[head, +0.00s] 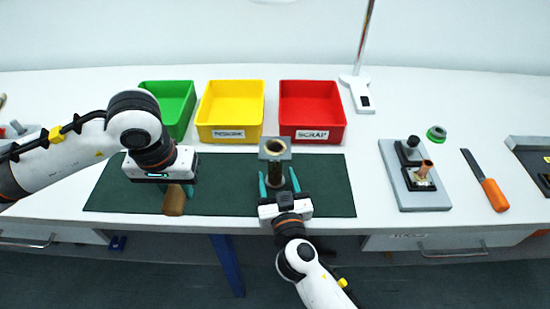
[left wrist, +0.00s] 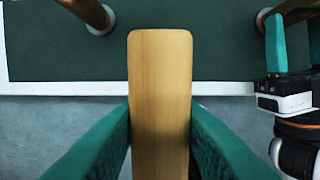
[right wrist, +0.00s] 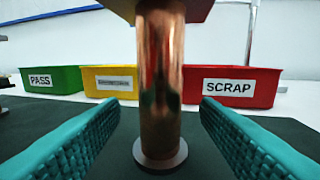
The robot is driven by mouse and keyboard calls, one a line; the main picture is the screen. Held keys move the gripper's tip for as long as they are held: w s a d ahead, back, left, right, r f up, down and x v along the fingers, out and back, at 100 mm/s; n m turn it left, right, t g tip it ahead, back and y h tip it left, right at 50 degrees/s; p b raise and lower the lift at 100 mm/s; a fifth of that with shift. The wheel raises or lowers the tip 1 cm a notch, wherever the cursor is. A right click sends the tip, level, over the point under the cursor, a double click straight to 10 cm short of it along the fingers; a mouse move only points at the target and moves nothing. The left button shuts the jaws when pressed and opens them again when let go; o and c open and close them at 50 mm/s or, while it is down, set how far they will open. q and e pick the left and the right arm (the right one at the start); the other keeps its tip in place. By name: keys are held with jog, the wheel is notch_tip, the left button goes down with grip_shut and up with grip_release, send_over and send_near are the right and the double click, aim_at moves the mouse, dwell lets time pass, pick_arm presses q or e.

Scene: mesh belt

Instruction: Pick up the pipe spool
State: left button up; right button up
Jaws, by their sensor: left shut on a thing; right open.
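The pipe spool (head: 275,172) stands upright on the dark green mat, a copper-coloured pipe with a grey square flange on top. In the right wrist view its pipe (right wrist: 160,85) rises from a round base flange, between the fingers. My right gripper (head: 278,182) is open around it, with a gap on each side. My left gripper (head: 174,187) is shut on a wooden handle (left wrist: 160,90) over the mat's front edge. The left wrist view also shows two copper pipe ends with round flanges at the top; whatever the left one belongs to is hidden in the head view.
Green (head: 178,98), yellow (head: 230,112) and red (head: 312,112) bins stand behind the mat (head: 225,175). A grey fixture (head: 425,198), a green ring (head: 436,133) and an orange-handled tool (head: 493,192) lie to the right. A lamp stand (head: 357,95) is at the back.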

aim_at(274, 164)
pick_arm(q)
notch_tip(274, 164, up, 2)
jog(key=shift+r+p, duration=0.15)
jog(key=shift+p, duration=0.85)
pick_arm(e)
jog(key=w, duration=0.3)
jog(key=w+a, duration=0.1)
jog(key=shift+w+r, duration=0.25)
jog(key=shift+r, duration=0.1)
jog(key=shift+w+f, duration=0.15)
jog(key=shift+w, duration=0.15)
jog(key=shift+c, duration=0.5)
grip_shut()
